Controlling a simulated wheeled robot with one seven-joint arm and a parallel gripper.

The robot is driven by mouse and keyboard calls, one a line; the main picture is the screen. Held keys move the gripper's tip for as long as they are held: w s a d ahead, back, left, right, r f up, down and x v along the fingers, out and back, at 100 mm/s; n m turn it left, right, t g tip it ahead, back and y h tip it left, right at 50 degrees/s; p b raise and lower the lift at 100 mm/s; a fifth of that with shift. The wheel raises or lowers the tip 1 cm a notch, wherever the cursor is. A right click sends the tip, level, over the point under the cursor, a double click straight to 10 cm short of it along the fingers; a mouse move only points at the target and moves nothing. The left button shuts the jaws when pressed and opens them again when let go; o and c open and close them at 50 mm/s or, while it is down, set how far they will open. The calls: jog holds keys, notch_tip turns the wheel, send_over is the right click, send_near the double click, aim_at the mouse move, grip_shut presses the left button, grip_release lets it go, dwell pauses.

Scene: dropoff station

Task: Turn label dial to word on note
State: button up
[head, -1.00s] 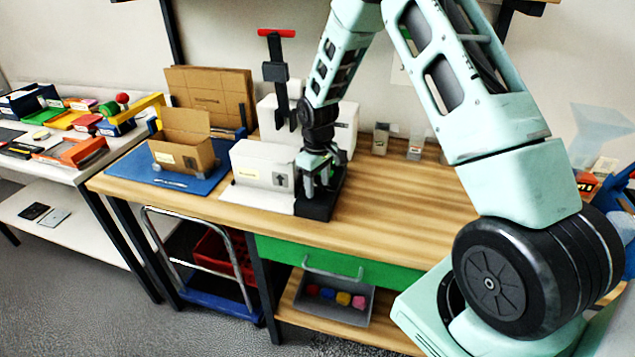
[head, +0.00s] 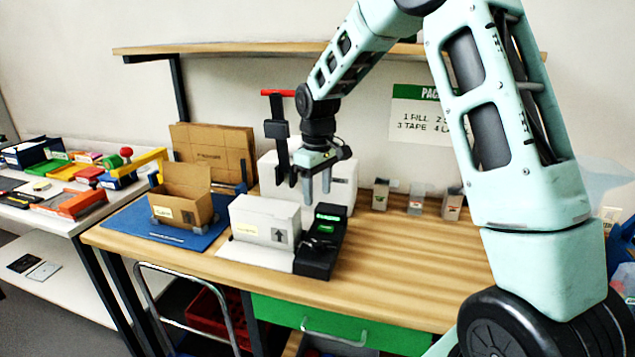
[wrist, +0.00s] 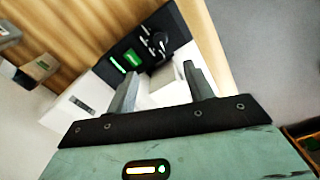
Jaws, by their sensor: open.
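A black label device (head: 318,258) stands at the right end of the white box (head: 262,221) on the bench, with lit green displays (head: 327,217). In the wrist view the device (wrist: 125,50) shows a lit green patch and a dark round knob (wrist: 158,50) with white marks around it; the words are too small to read.
An open cardboard box (head: 180,205) stands on a blue mat (head: 135,228) to the left. A black post with a red handle (head: 278,93) rises behind the white box. Small bins (head: 415,200) line the back. The bench right of the device is clear.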

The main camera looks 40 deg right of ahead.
jog(key=shift+r, duration=1.35)
